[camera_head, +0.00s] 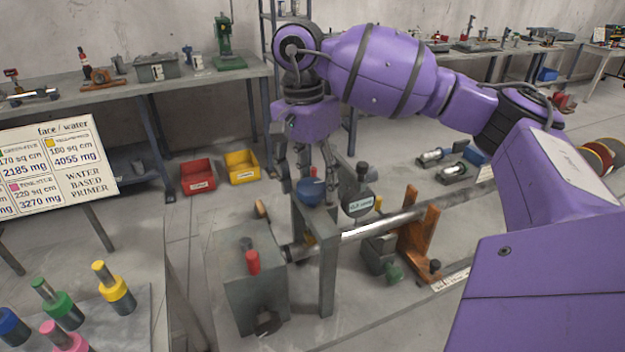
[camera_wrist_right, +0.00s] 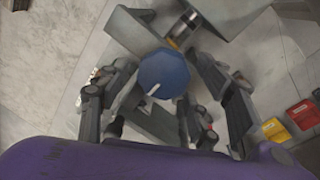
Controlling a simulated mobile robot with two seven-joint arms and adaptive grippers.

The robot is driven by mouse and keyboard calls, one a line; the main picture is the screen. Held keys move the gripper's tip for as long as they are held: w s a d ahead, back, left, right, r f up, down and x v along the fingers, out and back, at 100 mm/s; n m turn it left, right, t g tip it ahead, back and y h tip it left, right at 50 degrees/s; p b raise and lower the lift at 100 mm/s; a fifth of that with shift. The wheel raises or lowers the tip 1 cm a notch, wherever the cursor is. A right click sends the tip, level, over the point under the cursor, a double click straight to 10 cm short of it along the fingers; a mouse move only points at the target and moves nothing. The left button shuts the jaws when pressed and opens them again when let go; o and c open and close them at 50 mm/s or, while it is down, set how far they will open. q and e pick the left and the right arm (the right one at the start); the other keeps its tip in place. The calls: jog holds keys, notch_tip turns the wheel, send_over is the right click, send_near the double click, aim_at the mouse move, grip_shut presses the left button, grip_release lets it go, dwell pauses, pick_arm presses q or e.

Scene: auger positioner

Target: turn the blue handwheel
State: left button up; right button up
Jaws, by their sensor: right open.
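The blue handwheel (camera_head: 311,191) sits on top of a grey upright stand (camera_head: 327,262) beside the shaft. In the right wrist view the blue handwheel (camera_wrist_right: 164,74) shows as a round blue disc with a short white mark, lying between my fingers. My right gripper (camera_head: 312,176) points down over the handwheel, open, with a finger to either side of it. I cannot tell whether a finger touches the wheel. My left gripper is not in view.
A steel shaft (camera_head: 385,226) runs right to an orange bracket (camera_head: 418,235). A grey box with a red knob (camera_head: 253,263) stands front left. Red (camera_head: 197,177) and yellow bins (camera_head: 242,166) lie behind.

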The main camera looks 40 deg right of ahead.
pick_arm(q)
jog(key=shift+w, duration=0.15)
pick_arm(e)
jog(key=shift+f, duration=0.1)
jog(key=shift+c, duration=0.6)
jog(key=c, duration=0.8)
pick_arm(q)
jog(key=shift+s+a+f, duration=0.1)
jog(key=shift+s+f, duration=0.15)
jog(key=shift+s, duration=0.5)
pick_arm(e)
jog(key=shift+c, duration=1)
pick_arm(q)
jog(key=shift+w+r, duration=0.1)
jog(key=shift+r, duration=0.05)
pick_arm(e)
jog(key=shift+m, duration=0.4)
